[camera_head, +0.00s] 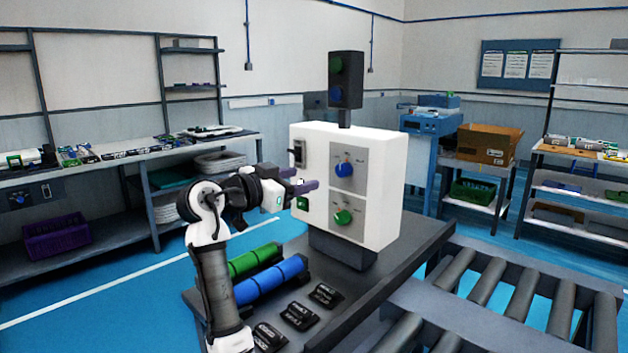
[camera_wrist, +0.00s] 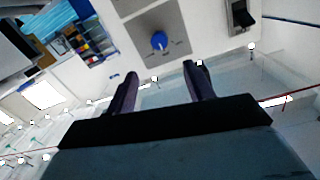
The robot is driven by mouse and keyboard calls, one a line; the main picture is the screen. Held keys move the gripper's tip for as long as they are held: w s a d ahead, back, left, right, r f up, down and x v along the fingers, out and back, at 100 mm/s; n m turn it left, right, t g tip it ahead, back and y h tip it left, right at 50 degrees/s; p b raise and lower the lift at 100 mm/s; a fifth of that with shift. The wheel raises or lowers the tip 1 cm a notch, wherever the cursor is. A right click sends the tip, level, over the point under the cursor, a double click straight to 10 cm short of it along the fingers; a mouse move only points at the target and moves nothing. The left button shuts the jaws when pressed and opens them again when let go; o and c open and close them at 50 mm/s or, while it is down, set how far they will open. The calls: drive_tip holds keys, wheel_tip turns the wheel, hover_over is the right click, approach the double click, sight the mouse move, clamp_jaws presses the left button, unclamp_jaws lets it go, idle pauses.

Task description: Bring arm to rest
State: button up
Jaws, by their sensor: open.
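My gripper (camera_head: 303,180) is at the end of my white and black arm, which is bent and raised over the left part of the dark table. The gripper is open and empty, with its fingers pointing toward the white control box (camera_head: 383,200). In the wrist view the two dark fingers of my gripper (camera_wrist: 160,88) stand apart with nothing between them. The blue knob (camera_wrist: 159,41) on the box's grey panel lies beyond the fingertips. The blue knob also shows in the head view (camera_head: 344,169), right of the gripper.
A green knob (camera_head: 343,217) is below the blue one, and a black switch (camera_head: 298,153) is on the box's left side. A signal light (camera_head: 346,80) stands on top. Green (camera_head: 255,260) and blue (camera_head: 270,281) cylinders lie on the table. A roller conveyor (camera_head: 510,290) is at right.

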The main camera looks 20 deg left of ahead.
drive_tip(key=shift+s+a, duration=0.2)
drive_tip(key=shift+s, duration=0.4)
